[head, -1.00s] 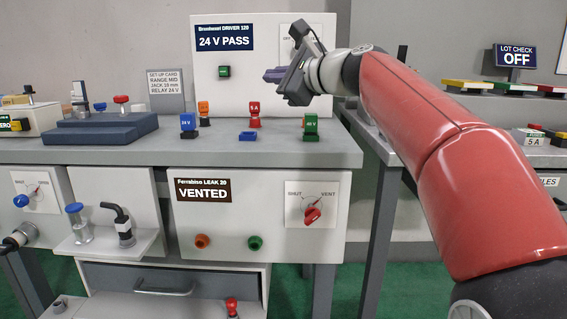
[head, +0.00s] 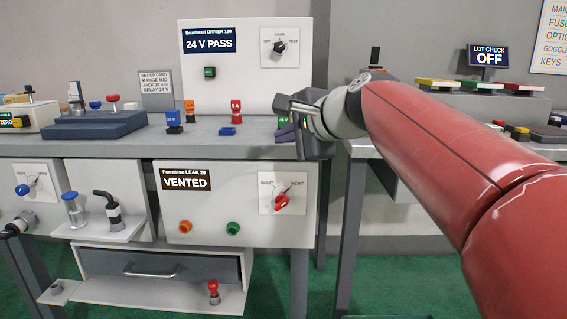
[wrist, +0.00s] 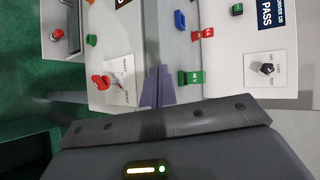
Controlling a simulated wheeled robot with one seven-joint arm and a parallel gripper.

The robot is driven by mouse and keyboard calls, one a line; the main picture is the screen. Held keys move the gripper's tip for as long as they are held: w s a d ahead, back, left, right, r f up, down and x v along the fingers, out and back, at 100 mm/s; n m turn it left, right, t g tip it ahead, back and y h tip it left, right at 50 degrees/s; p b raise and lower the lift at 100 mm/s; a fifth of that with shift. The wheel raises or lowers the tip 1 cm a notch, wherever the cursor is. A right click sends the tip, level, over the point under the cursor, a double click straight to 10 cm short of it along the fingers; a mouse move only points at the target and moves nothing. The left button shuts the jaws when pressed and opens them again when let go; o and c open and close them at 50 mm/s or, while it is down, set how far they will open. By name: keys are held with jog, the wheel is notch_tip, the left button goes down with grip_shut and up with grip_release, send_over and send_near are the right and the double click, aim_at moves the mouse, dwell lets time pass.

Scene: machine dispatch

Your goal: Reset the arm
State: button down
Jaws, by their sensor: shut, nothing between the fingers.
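My red arm reaches in from the right in the head view. My gripper (head: 286,134) is shut and empty, its purple-grey fingers together over the right end of the bench. In the head view it partly covers a green relay block (head: 283,122). In the wrist view the shut fingers (wrist: 157,86) point at the bench's front edge, and the green block (wrist: 191,78) stands beside them. I cannot tell from the head view whether gripper and block touch; the wrist view shows a gap.
The leak tester (head: 240,220) reads VENTED, with a red knob (head: 282,203). The driver box (head: 250,90) reads 24 V PASS.

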jog(key=s+d+f+n+g+h, duration=0.1)
jog(key=s+d+f+n, duration=0.3)
jog(key=s+f, duration=0.4)
jog(key=s+d+f+n+g+h+p, duration=0.1)
jog(key=s+d+f+n+h, duration=0.3)
jog(key=s+f, duration=0.5)
jog(key=s+d+f+n+g+h, duration=0.3)
jog(key=s+d+f, duration=0.4)
jog(key=f, duration=0.3)
jog(key=shift+s+n+p, duration=0.3)
jog(key=shift+s+n, duration=0.4)
jog(key=shift+s, duration=0.2)
